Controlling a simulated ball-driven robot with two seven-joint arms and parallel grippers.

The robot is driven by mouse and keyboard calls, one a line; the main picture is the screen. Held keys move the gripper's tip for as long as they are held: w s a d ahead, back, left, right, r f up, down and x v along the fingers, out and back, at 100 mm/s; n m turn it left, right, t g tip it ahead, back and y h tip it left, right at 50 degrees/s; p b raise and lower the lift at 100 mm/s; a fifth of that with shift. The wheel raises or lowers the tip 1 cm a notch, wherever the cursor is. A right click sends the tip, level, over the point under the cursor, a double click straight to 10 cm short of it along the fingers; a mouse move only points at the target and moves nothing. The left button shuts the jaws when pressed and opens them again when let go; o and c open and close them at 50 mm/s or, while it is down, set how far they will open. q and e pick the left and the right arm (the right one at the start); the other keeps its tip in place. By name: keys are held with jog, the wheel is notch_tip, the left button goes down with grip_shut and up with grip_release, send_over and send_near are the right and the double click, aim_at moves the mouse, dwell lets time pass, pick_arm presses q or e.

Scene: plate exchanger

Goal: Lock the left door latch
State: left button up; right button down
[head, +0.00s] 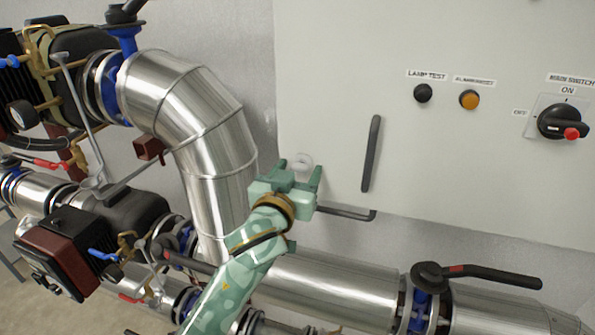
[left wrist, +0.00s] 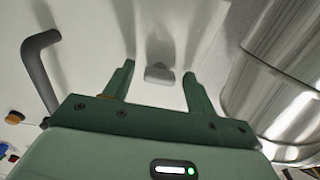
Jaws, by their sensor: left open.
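In the left wrist view the latch (left wrist: 160,74) shows as a short grey knob between and just beyond the fingertips (left wrist: 159,70). The fingers show a gap to the latch on both sides. Whether the latch is turned is not clear. My right gripper is not in view.
A dark vertical door handle (head: 371,155) stands right of the latch. A dark bent rod (head: 345,213) lies just below. A large silver pipe (head: 215,150) rises close on the left. Buttons and a rotary main switch (head: 562,121) sit at the upper right.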

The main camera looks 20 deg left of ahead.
pick_arm(q)
jog(key=c, duration=1)
